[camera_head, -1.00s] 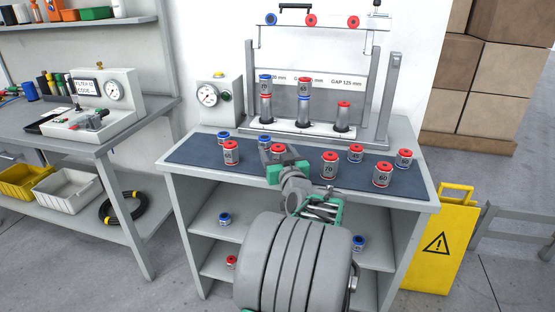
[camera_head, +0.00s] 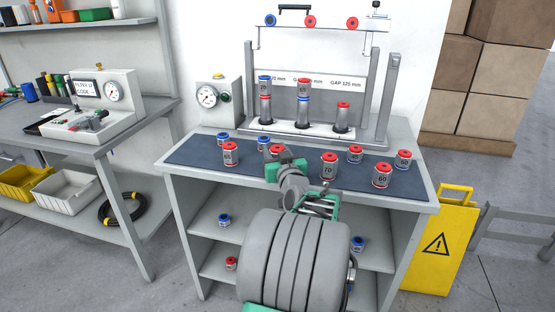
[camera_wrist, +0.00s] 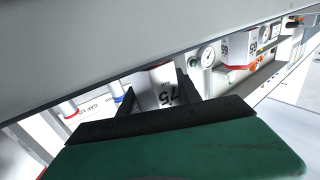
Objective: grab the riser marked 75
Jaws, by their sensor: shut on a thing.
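The riser marked 75 (camera_wrist: 158,88) is a grey cylinder whose black number shows sideways between the two dark fingers in the wrist view. My gripper (camera_wrist: 158,98) is shut on it. In the head view, my gripper (camera_head: 284,158) is at the middle of the blue-grey mat, and a red-topped riser (camera_head: 277,149) shows partly behind it. Its number is hidden there. I cannot tell whether the held riser still touches the mat.
Nearby on the mat are risers marked 70 (camera_head: 329,167) and 60 (camera_head: 382,176), with several others. Behind stands a gap fixture (camera_head: 388,100) holding stacked risers. A gauge box (camera_head: 219,100) is at back left. A yellow warning sign (camera_head: 437,245) stands right of the bench.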

